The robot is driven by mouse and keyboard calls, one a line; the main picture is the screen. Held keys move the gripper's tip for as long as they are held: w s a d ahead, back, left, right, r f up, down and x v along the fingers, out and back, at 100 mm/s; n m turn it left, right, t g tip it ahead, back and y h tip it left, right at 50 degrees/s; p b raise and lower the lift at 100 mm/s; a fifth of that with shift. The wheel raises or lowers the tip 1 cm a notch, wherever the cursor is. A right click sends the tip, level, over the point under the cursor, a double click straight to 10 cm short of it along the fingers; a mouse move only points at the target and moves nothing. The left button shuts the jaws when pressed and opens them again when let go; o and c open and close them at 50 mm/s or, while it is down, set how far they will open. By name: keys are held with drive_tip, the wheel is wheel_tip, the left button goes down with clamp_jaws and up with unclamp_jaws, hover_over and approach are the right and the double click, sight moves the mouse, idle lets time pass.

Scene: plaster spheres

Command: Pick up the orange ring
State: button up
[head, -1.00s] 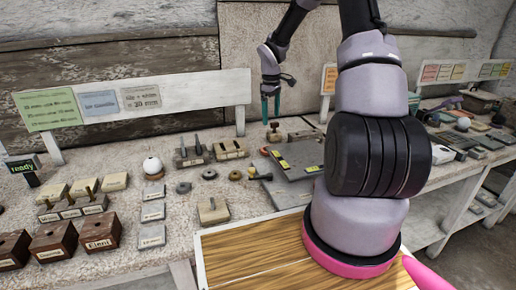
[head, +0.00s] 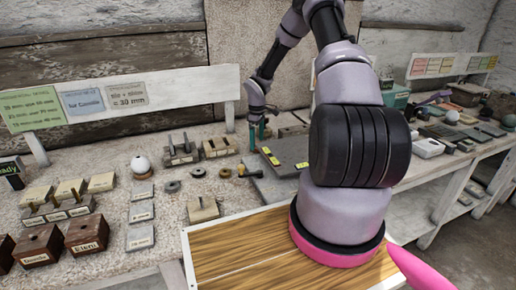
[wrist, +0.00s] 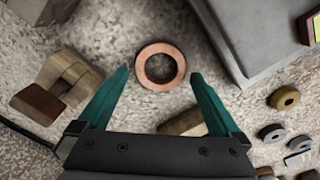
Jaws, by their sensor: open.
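The orange ring (wrist: 141,66) lies flat on the speckled stone bench in the wrist view, a copper-orange band with a round hole. My gripper (wrist: 160,76) is open and empty, its two teal fingers spread wide. In that view the fingertips flank the near half of the ring, one on each side, with space between them and it. Their height above the bench is hard to tell. In the head view my gripper (head: 259,131) points down behind the grey plate's left corner; the ring cannot be made out clearly there.
A grey block (wrist: 260,35) stands right of the ring. A small wooden block (wrist: 185,122) is partly hidden behind my gripper, and wooden pieces (wrist: 68,75) sit at left. Grey rings (wrist: 284,98) lie at right. The grey plate (head: 287,153) carries yellow tags.

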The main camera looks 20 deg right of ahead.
drive_tip(key=shift+f, duration=0.8)
drive_tip(key=c, duration=1.1)
drive_tip(key=shift+r, duration=0.15)
